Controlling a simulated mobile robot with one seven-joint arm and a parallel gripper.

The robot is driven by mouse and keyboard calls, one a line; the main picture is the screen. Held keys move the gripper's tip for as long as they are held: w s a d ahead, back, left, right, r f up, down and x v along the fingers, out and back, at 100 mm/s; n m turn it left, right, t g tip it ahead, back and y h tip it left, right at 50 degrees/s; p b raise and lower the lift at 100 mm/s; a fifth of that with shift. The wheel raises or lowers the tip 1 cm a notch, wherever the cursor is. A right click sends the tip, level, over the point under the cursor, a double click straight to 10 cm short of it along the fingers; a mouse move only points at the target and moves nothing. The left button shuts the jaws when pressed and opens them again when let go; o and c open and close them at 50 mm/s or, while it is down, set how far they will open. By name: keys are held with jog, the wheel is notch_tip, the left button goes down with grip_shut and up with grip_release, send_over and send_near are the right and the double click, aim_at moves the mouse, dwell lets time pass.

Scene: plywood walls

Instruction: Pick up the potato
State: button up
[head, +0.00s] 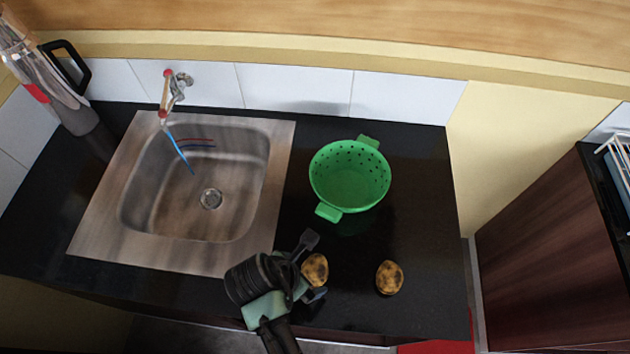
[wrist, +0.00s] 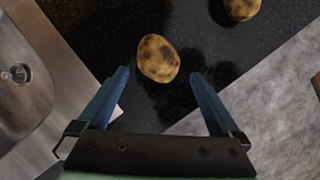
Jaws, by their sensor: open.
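Two brown, dark-spotted potatoes lie on the black counter. One potato (head: 315,270) is at my gripper in the head view. In the wrist view this potato (wrist: 158,58) sits just beyond and between the fingertips, not visibly touched by either finger. The other potato (head: 389,277) lies to the right, apart from my gripper, and shows at the top right of the wrist view (wrist: 242,8). My gripper (head: 313,266) is open and empty, with its blue fingers (wrist: 160,75) spread to either side of the nearer potato.
A green colander (head: 350,176) stands on the counter behind the potatoes. A steel sink (head: 133,222) with a tap (head: 172,93) is to the left. A kettle-like container (head: 60,98) stands at the far left. The black counter (head: 425,230) is clear at right.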

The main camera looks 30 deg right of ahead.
aim_at(312, 271)
jog(key=shift+w+p+x, duration=0.1)
jog(key=shift+p+x, duration=0.15)
jog(key=shift+x, duration=1)
jog(key=shift+w+p+x, duration=0.15)
jog(key=shift+p+x, duration=0.05)
jog(key=shift+x, duration=1.05)
jog(key=shift+d, duration=0.2)
jog(key=shift+r, duration=0.1)
jog(key=shift+c, duration=0.3)
jog(key=c, duration=1.2)
